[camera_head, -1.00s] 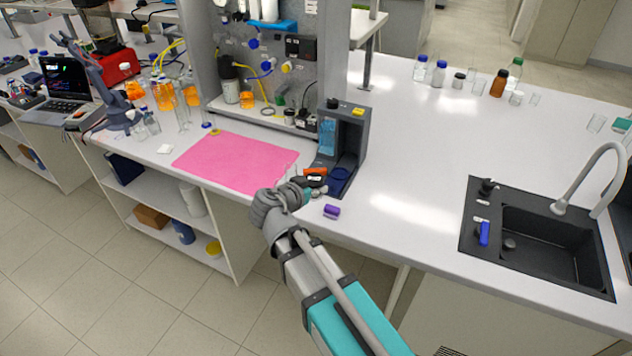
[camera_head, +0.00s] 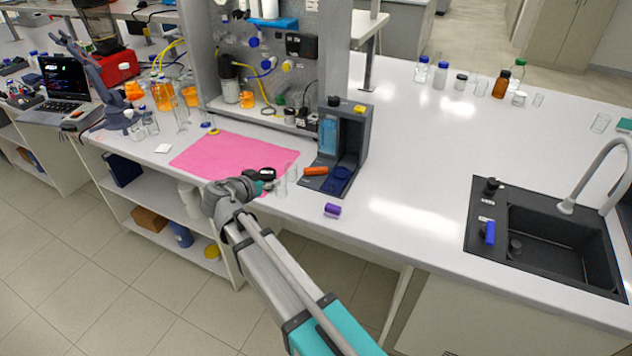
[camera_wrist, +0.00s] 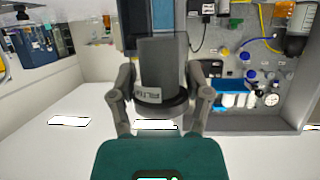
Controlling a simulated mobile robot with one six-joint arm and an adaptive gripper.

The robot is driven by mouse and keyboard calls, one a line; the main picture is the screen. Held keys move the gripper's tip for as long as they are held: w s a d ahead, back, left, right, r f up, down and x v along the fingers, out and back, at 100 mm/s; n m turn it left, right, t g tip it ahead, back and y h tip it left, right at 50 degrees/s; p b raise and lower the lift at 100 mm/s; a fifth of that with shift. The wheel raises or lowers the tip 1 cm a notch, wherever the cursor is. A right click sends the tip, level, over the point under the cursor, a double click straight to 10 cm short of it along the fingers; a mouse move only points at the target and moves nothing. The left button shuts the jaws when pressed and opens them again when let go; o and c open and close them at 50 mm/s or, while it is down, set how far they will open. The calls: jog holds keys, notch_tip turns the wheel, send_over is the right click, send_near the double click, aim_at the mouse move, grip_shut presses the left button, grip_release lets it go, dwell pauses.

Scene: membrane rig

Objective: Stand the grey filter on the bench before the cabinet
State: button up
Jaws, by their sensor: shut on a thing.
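My gripper (camera_wrist: 160,100) is shut on the grey filter (camera_wrist: 163,65), a grey cylinder with a dark rim and a white label, upright between the fingers in the wrist view. In the head view my gripper (camera_head: 262,178) is over the front right part of the pink mat (camera_head: 225,160); the filter is too small to make out there. A dark grey cabinet-like unit (camera_head: 355,135) with a blue window stands on the bench (camera_head: 430,170), right of my gripper. I cannot tell if this is the task's cabinet.
Clear glass beakers (camera_head: 280,187) stand just right of my gripper. An orange item (camera_head: 316,171) lies at the unit's foot and a purple cylinder (camera_head: 332,210) near the bench's front edge. The rig panel (camera_head: 270,55) rises behind the mat. A sink (camera_head: 545,240) is far right.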

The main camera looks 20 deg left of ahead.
jog(key=d+f+b+x, duration=0.1)
jog(key=b+x, duration=0.3)
jog(key=x, duration=0.6)
jog(key=b, duration=0.5)
send_over(303, 196)
jog(key=f, duration=0.4)
jog(key=shift+s+a+f, duration=0.1)
jog(key=shift+s+a, duration=0.05)
jog(key=shift+s, duration=0.25)
jog(key=shift+w+f+b, duration=0.2)
jog(key=shift+f+b, duration=0.25)
jog(key=shift+b, duration=0.05)
jog(key=shift+w+f+b, duration=0.2)
jog(key=shift+f+b, duration=1.35)
jog(key=shift+f, duration=0.15)
